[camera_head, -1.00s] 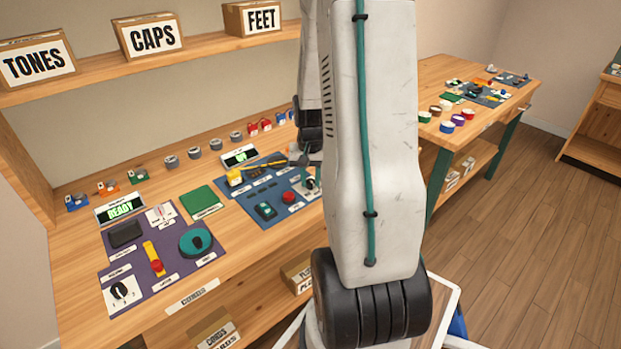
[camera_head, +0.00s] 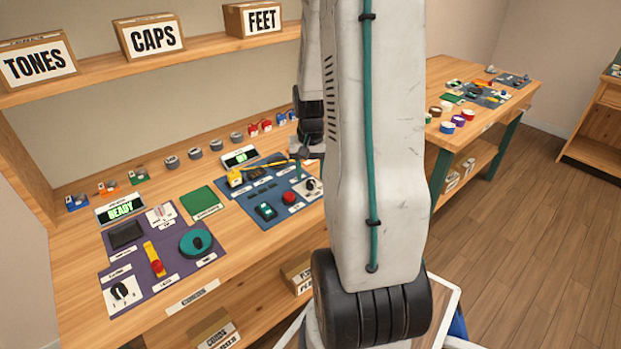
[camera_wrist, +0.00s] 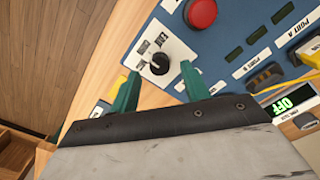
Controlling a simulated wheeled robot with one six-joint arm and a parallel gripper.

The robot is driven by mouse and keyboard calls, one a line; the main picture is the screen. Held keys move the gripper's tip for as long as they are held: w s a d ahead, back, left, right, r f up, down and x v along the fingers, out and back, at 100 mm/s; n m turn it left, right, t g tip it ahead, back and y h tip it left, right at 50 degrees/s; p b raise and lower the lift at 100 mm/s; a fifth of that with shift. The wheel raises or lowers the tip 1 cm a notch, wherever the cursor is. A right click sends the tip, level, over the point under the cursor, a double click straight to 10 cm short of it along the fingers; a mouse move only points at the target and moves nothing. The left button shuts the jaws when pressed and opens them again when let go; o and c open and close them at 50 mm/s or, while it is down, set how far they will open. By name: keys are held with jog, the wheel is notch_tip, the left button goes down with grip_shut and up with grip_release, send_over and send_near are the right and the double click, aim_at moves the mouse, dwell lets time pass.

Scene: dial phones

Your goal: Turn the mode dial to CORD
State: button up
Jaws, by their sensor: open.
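In the wrist view, a black dial knob (camera_wrist: 160,63) with a light pointer line stands on a white plate (camera_wrist: 147,48) at the edge of a blue panel. The plate's printed words are too small to read surely. My gripper (camera_wrist: 158,68) is open, with its two green fingers on either side of the knob in the picture; I see no contact and cannot tell the height gap. In the head view, the dial (camera_head: 313,186) shows at the blue panel's right end, close to my arm, which hides much of that area.
A display (camera_wrist: 293,98) reads OFF. A purple panel (camera_head: 135,270) at left has another black dial (camera_head: 120,291).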

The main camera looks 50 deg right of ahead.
aim_at(310, 182)
jog(key=shift+r, duration=2.65)
